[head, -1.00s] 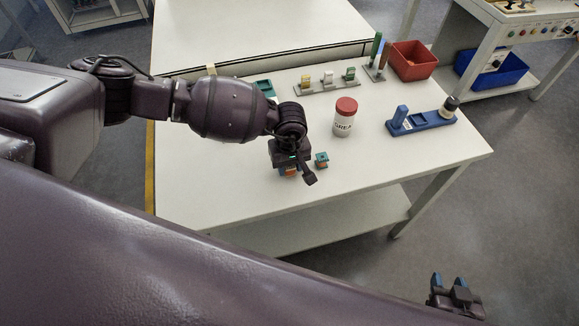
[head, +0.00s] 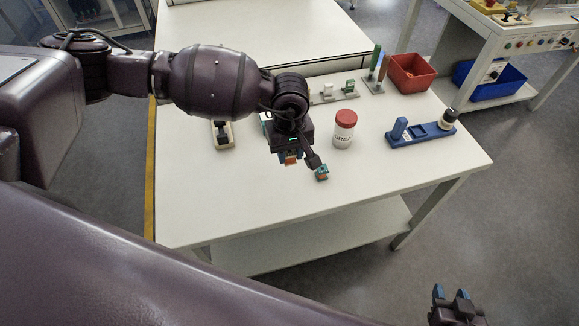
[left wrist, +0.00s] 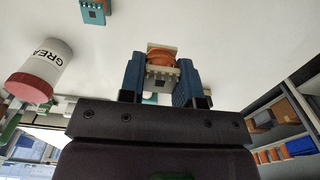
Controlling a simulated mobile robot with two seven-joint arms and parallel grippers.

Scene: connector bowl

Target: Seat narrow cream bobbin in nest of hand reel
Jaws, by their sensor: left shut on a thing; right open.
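The cream bobbin with an orange winding (left wrist: 160,62) is between the blue fingers of my left gripper (left wrist: 161,85) in the left wrist view. In the head view, its orange part (head: 291,159) shows below my left gripper (head: 290,155), which is shut on it above the white table. A blue base (head: 424,135) at the right of the table, with an upright post, a recess and a dark-topped knob, looks like the hand reel. It is well apart from my left gripper. My right gripper (head: 455,300) is open and empty, low at the right.
A small teal-and-orange bobbin (head: 321,173) stands close to my left gripper. A red-lidded grease jar (head: 345,129) stands between my gripper and the blue base. A rack of small blocks (head: 336,96) and a red bin (head: 411,73) are behind. The front right tabletop is clear.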

